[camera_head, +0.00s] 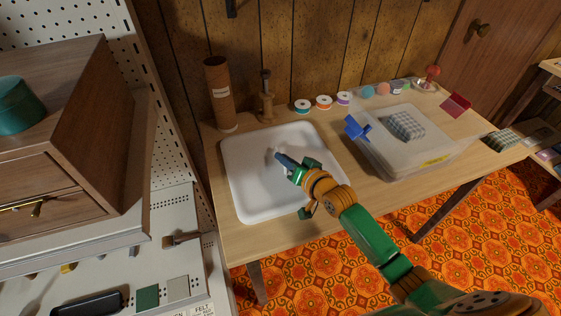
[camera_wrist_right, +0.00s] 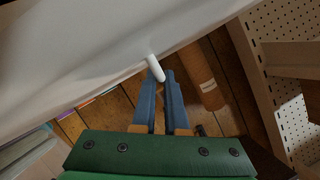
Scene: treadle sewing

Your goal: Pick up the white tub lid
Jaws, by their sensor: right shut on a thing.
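The white tub lid (camera_head: 255,190) is a large shallow rounded rectangle at the left of the wooden table, with a small white knob near its middle. My right gripper (camera_head: 281,157) reaches it from the lower right, and its blue fingers are shut on the knob. In the right wrist view, the fingers (camera_wrist_right: 161,82) meet at the end of the white knob (camera_wrist_right: 154,68), and the lid (camera_wrist_right: 90,45) fills the upper left. I cannot tell whether the lid rests on the table or hangs just above it. My left gripper is not in view.
A clear tub (camera_head: 405,155) with checked cloth and a blue piece (camera_head: 355,128) stands right of the lid. A brown cardboard tube (camera_head: 220,95), a wooden stand (camera_head: 267,98) and several ribbon spools (camera_head: 324,102) line the back. A pegboard and shelf unit stand at left.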

